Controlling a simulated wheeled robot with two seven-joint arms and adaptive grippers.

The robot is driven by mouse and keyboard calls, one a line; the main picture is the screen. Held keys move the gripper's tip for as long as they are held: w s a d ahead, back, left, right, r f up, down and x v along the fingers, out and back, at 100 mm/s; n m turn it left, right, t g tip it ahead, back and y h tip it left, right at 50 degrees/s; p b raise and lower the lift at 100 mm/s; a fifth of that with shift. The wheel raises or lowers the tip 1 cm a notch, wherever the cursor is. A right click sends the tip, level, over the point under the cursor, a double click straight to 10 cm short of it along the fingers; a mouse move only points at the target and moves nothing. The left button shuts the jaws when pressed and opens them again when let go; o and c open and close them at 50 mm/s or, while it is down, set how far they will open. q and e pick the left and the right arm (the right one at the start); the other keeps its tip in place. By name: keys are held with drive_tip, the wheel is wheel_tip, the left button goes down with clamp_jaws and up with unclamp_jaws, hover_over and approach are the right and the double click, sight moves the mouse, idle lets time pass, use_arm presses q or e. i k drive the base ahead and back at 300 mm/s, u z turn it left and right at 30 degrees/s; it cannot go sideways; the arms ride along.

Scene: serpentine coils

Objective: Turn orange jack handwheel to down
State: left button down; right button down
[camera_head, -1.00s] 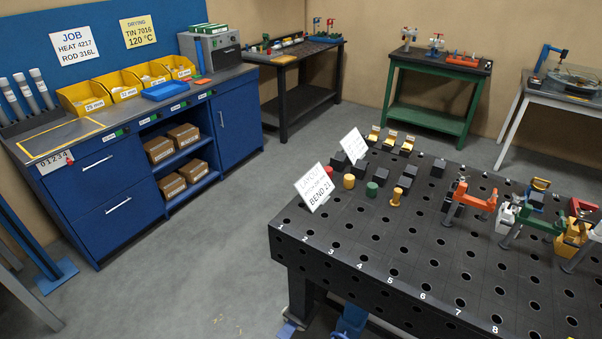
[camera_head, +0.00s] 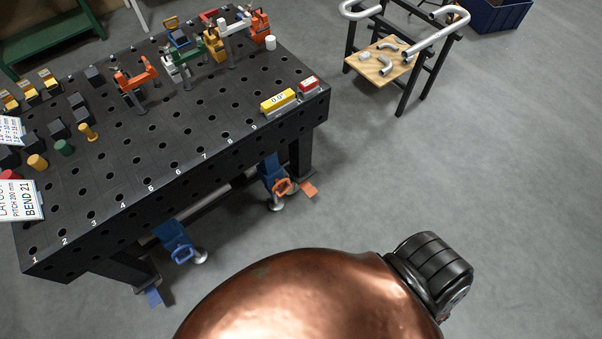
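The orange jack handwheel (camera_head: 282,187) is a small ring on a blue jack (camera_head: 270,170) by the table's right-hand leg. It sits low, under the front edge of the black perforated table (camera_head: 215,160). A second blue jack (camera_head: 172,236) with a blue handwheel (camera_head: 181,254) is by the table's left-hand leg. Neither of my grippers is in view.
Clamps (camera_head: 137,84) and a yellow level marked 0.0° (camera_head: 278,101) are on the table top. A black-framed cart (camera_head: 409,88) with bent pipes stands at the back right. Grey floor (camera_head: 400,190) is clear right of the table.

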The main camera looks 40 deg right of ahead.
sight(280, 184)
drive_tip(key=u, duration=0.9)
drive_tip(key=k, duration=0.75)
drive_tip(key=z, duration=0.35)
